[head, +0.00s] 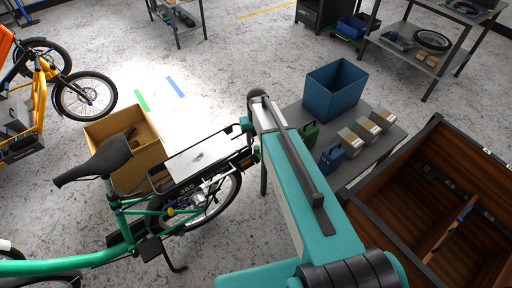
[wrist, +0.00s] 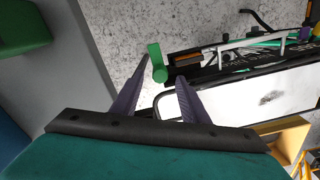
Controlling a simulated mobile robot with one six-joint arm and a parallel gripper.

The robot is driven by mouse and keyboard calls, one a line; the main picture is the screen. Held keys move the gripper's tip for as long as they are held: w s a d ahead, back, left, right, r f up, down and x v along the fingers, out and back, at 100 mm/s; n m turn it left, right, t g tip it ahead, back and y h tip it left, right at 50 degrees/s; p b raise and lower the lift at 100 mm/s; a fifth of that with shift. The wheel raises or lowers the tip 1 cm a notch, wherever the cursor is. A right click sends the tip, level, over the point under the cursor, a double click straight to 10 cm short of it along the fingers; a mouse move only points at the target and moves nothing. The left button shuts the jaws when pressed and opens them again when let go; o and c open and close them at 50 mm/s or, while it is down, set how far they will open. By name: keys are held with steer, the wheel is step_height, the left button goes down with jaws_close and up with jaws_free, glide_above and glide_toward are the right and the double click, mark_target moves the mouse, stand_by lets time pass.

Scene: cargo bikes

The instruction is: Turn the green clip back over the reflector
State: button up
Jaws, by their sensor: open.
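My gripper (wrist: 165,63) is open, with its two dark fingers spread in the wrist view. The green clip (wrist: 156,62) shows at the fingertips, near the left one, as an upright bar with a round end below; I cannot tell whether it touches a finger. It stands at the end of the bike's rear rack (wrist: 228,66). I cannot clearly make out the reflector. In the head view the green bike's rack carries a white panel (head: 198,157), and my arm's end hangs by the rack's right end, largely hiding the gripper's work there.
A large wooden box (head: 452,190) fills the right. A cardboard box (head: 125,170) stands behind the bike.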

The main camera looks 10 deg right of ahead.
mark_target(257, 148)
steer(key=shift+f+p, duration=0.55)
steer(key=shift+f, duration=1.6)
